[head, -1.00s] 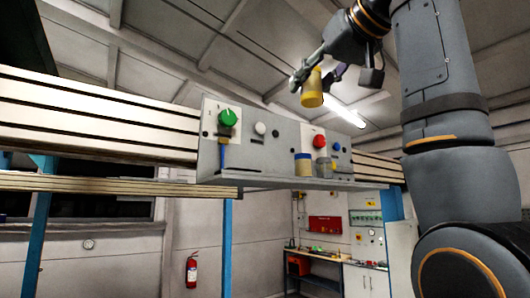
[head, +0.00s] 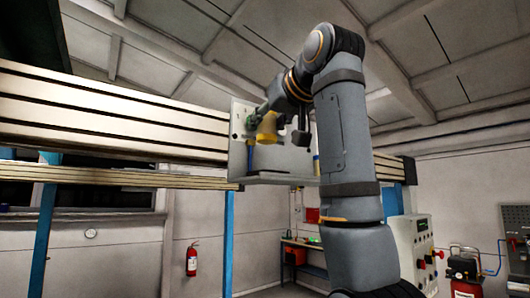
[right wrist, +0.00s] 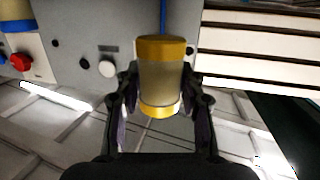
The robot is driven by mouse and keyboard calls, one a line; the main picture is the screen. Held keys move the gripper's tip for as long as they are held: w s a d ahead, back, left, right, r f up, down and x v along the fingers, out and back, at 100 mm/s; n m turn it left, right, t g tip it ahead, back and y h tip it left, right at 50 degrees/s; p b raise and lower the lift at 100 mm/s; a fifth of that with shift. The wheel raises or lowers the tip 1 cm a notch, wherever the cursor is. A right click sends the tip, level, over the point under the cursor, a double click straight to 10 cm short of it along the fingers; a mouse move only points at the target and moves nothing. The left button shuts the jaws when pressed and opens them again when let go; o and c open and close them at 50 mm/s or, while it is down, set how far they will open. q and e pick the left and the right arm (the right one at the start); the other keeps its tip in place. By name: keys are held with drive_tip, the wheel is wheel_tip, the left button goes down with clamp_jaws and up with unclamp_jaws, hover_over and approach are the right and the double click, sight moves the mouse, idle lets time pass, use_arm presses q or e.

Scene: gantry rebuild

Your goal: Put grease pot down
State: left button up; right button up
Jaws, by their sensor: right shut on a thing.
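The grease pot (right wrist: 160,78) is a yellow, upright-sided cylinder with a paler middle band. My right gripper (right wrist: 158,100) is shut on it, one finger on each side, in the right wrist view. In the head view the pot (head: 267,130) is in front of the grey panel, above its shelf (head: 270,179), with a gap below it. My right gripper (head: 262,122) and arm cover much of the panel's right part. My left gripper is not in view.
The panel is fixed on a slotted beam (head: 110,110). A white knob (right wrist: 107,68), a red knob (right wrist: 20,62) and a blue-and-yellow pot (right wrist: 14,18) are to one side. A blue-handled item (head: 250,152) hangs on the panel, close to the pot.

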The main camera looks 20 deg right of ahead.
sight(270, 139)
drive_tip(key=w+f, duration=0.1)
drive_tip(key=w+d+f, duration=0.1)
drive_tip(key=shift+w+f, duration=0.15)
drive_tip(key=shift+f, duration=0.2)
drive_tip(key=shift+d+f, duration=0.1)
drive_tip(key=shift+d, duration=0.15)
wheel_tip(270, 139, down, 2)
drive_tip(key=shift+a+f+p, duration=0.15)
drive_tip(key=shift+f+p, duration=0.1)
drive_tip(key=shift+p, duration=0.55)
drive_tip(key=shift+w+a+f, duration=0.1)
drive_tip(key=shift+f, duration=0.25)
drive_tip(key=shift+w+f, duration=0.15)
drive_tip(key=shift+s+f+b, duration=0.25)
drive_tip(key=shift+f+b, duration=0.1)
drive_tip(key=shift+b, duration=0.05)
drive_tip(key=o, duration=1.2)
drive_tip(key=shift+w, duration=0.15)
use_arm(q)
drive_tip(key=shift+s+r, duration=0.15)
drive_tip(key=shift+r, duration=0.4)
use_arm(e)
drive_tip(key=shift+o, duration=0.2)
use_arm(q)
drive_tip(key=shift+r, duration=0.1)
use_arm(e)
drive_tip(key=shift+r, duration=0.1)
